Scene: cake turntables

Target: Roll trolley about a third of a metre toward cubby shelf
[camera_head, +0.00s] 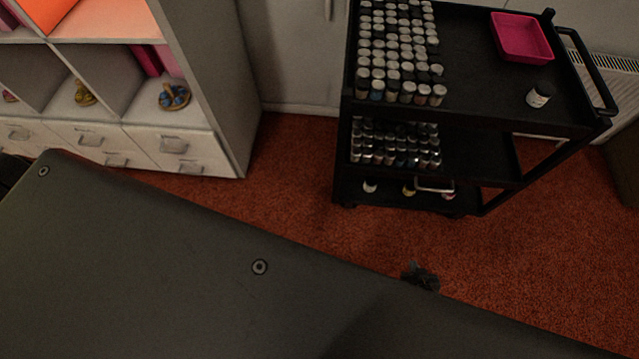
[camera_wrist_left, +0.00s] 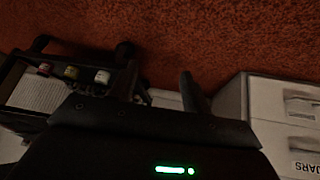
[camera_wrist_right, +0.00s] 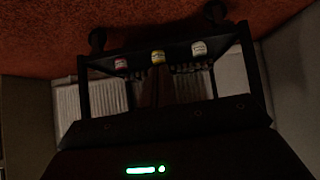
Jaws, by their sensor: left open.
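The black trolley (camera_head: 470,118) stands upright at the right in the head view, with jars on its tiers. The cubby shelf (camera_head: 215,90) stands to its left, with carpet between them. My right gripper (camera_head: 420,277) shows as a small dark shape in front of the trolley, apart from it in the picture; its fingers are unclear. The right wrist view faces the trolley's lower tier (camera_wrist_right: 190,50). My left gripper (camera_wrist_left: 160,88) is open and empty in the left wrist view, with the trolley (camera_wrist_left: 50,115) on the left and shelf drawers (camera_wrist_left: 285,110) on the right.
A pink tray (camera_head: 522,38) and a lone jar (camera_head: 538,95) sit on the trolley's top. A radiator (camera_head: 605,65) is behind on the right. Red carpet (camera_head: 300,170) is clear between shelf and trolley. A large dark panel fills the lower-left foreground.

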